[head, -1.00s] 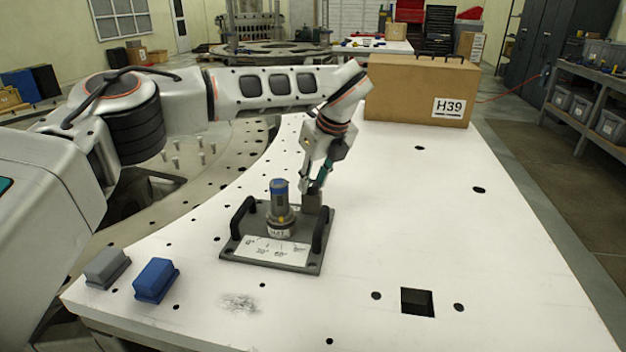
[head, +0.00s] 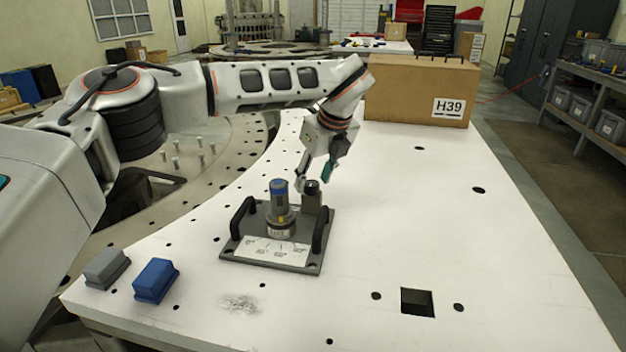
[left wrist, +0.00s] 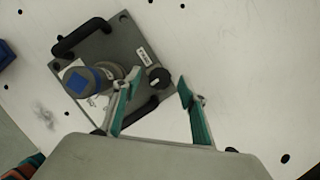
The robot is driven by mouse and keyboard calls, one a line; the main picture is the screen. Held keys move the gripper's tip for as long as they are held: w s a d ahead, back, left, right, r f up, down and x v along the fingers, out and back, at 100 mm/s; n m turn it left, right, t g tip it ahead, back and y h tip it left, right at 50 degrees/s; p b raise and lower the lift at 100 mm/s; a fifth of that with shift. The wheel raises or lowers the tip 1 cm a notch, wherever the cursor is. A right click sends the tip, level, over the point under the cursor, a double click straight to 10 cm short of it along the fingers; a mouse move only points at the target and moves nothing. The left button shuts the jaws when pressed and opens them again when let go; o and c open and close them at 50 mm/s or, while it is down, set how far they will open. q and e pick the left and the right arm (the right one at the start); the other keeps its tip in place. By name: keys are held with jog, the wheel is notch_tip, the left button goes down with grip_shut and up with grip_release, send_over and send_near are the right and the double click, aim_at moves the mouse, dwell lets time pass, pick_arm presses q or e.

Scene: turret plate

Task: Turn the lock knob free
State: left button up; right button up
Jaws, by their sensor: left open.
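The lock knob (head: 312,187) is a small black round knob on a grey block at the back right of the grey plate (head: 229,251). It also shows in the left wrist view (left wrist: 158,79), with a pale mark on its top. My left gripper (head: 314,179) is open, and its teal-lined fingers are spread just above the knob. In the left wrist view the knob appears between the fingertips of that gripper (left wrist: 158,76). I see no finger closed on the knob. A grey cylinder with a blue top (head: 279,203) stands beside the knob. My right gripper is not in view.
Black handles (head: 320,229) rise at both sides of the plate. A blue block (head: 156,281) and a grey block (head: 107,267) lie at the front left. A cardboard case marked H39 (head: 415,92) stands at the back. The white table's right side is mostly clear.

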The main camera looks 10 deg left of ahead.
pick_arm(q)
jog(key=v, duration=1.1)
jog(key=shift+s, duration=0.15)
